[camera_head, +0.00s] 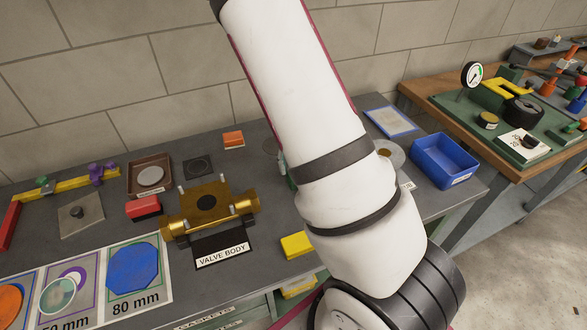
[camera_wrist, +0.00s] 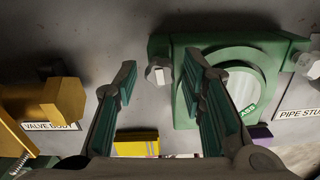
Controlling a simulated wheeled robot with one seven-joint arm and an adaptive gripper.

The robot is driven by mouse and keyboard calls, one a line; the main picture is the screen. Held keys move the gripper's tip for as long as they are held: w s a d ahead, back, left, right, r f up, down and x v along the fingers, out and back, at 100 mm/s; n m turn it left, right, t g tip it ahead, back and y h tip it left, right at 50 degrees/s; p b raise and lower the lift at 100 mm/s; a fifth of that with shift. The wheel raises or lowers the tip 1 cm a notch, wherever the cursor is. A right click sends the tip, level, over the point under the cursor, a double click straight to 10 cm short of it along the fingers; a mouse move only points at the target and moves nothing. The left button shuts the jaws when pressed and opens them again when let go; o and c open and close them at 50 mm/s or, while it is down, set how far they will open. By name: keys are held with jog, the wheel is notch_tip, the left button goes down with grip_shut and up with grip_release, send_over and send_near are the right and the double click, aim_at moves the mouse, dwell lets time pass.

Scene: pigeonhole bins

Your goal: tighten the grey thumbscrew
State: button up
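In the wrist view a grey faceted knob, apparently the thumbscrew (camera_wrist: 158,74), sits at the left side of a green fixture (camera_wrist: 183,105) with a round pale face (camera_wrist: 238,88). A similar grey knob (camera_wrist: 309,64) shows at its right edge. My gripper (camera_wrist: 160,70) is open. Its two fingers reach up on either side of the left knob, with a visible gap on each side, and hold nothing. I cannot tell how far the fingertips are above the knob. In the head view my arm hides the gripper and most of the green fixture.
The brass valve body (camera_head: 207,202) stands left of my arm, behind its label (camera_head: 222,248). A yellow block (camera_head: 297,245) lies near the table's front. A blue bin (camera_head: 444,160) is at the right. Several small parts lie on the table's left side.

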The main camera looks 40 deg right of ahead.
jog(key=shift+r+p, duration=1.6)
jog(key=shift+r, duration=1.4)
jog(key=shift+r, duration=0.1)
notch_tip(320, 180, up, 12)
jog(key=s+a+r+n+t+y, duration=0.1)
jog(key=s+a+r+n, duration=0.5)
jog(key=n, duration=0.5)
jog(key=s+a+r+n+t+y, duration=0.15)
jog(key=s+a+r+n, duration=0.4)
jog(key=n, duration=0.55)
jog(key=s+a+r+n+t+h, duration=0.1)
jog(key=s+a+r+n, duration=0.1)
jog(key=n, duration=0.7)
jog(key=s+a+r+n+t+h, duration=0.1)
jog(key=s+a+r+n+t, duration=0.1)
jog(key=s+a+n, duration=0.2)
jog(key=s+n, duration=0.3)
jog(key=n, duration=0.2)
jog(key=shift+a+r, duration=0.3)
jog(key=shift+r, duration=0.05)
